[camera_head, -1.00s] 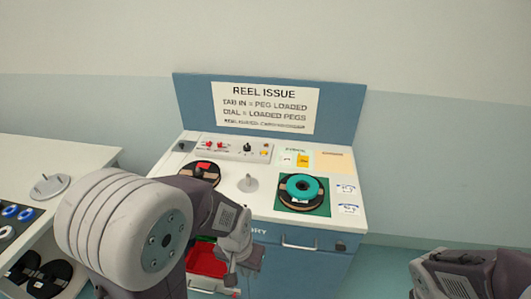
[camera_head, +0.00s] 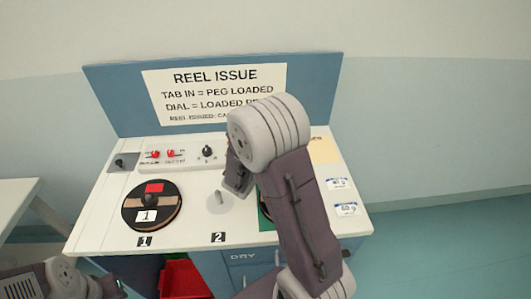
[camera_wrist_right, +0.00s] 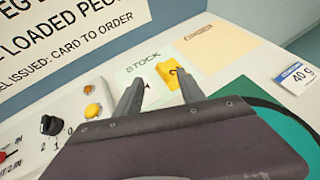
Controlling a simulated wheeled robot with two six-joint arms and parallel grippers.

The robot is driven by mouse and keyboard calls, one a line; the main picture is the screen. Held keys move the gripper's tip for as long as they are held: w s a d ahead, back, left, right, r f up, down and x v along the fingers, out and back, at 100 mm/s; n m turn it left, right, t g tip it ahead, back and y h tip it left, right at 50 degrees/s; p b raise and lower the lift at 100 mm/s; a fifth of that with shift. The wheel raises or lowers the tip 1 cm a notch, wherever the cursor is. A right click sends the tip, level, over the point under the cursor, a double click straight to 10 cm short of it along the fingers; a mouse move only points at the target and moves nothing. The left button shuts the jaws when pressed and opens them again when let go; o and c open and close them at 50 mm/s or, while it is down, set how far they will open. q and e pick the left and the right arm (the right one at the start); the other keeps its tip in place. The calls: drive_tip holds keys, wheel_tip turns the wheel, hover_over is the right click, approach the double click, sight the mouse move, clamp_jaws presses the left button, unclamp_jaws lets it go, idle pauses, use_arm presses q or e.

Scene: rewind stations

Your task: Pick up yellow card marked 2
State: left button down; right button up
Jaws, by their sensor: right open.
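The yellow card marked 2 (camera_wrist_right: 172,75) lies on the pale STOCK panel (camera_wrist_right: 138,71) in the right wrist view. The head view does not show it, as my right arm covers that area. My right gripper (camera_wrist_right: 158,77) is open and empty. Its two fingers point towards the STOCK panel, with the card just beyond the fingertips, nearer the right finger. I cannot tell how high the fingertips are above the panel. My left arm shows at the lower left edge of the head view; its jaws cannot be made out.
A control box (camera_head: 181,155) with switches and a knob stands along the back of the bench. A black reel (camera_head: 152,205) with a 1 label and a bare peg (camera_head: 219,198) sit in front. A tan panel (camera_wrist_right: 215,41) lies right of STOCK. A red bin (camera_head: 184,278) is below.

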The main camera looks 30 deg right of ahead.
drive_tip(key=x, duration=0.3)
drive_tip(key=shift+w+f, duration=0.15)
drive_tip(key=shift+f, duration=0.05)
drive_tip(key=x, duration=0.5)
drive_tip(key=shift+d+f, duration=0.1)
drive_tip(key=shift+d, duration=0.15)
drive_tip(key=shift+s+a, duration=0.1)
drive_tip(key=shift+s, duration=0.1)
drive_tip(key=c, duration=0.3)
clamp_jaws()
